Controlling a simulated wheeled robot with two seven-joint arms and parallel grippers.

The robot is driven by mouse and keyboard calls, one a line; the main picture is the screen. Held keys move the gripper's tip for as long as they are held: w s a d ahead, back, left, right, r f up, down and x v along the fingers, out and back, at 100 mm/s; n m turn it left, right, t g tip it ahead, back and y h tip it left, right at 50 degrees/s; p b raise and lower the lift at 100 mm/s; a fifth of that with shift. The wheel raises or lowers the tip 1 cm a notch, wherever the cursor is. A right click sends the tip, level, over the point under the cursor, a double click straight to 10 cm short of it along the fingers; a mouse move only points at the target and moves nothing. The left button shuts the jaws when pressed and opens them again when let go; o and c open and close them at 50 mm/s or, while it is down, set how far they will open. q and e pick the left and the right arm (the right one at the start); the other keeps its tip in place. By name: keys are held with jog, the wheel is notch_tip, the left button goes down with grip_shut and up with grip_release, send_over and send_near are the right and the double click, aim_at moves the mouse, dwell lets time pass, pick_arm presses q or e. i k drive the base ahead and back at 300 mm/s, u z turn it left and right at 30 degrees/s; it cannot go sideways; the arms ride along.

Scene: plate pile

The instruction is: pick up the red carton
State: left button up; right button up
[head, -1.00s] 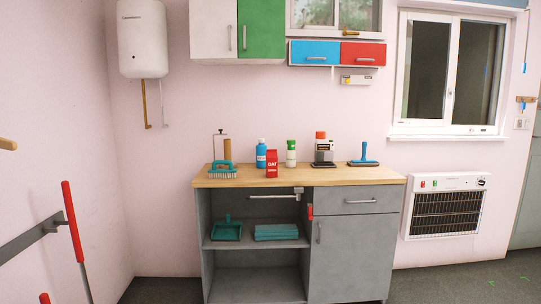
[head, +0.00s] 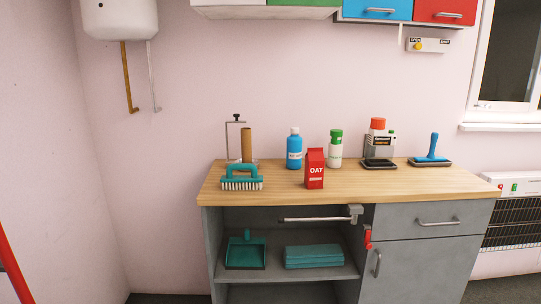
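The red carton (head: 315,169), marked OAT, stands upright on the wooden counter top (head: 400,188), near its front edge and left of the middle. A blue bottle (head: 294,149) stands behind it to the left. A white bottle with a green cap (head: 335,149) stands behind it to the right. Neither of my grippers shows in the head view, so I cannot see whether they are open or shut.
A teal brush (head: 242,178) and a paper roll holder (head: 247,144) stand on the left of the counter. A container with an orange cap (head: 378,143) and a blue-handled tool (head: 432,148) stand on the right. A rail (head: 310,219) runs below the counter's front edge.

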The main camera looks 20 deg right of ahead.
aim_at(314, 162)
jog(key=z, duration=0.65)
jog(key=i, duration=2.15)
jog(key=z, duration=1.05)
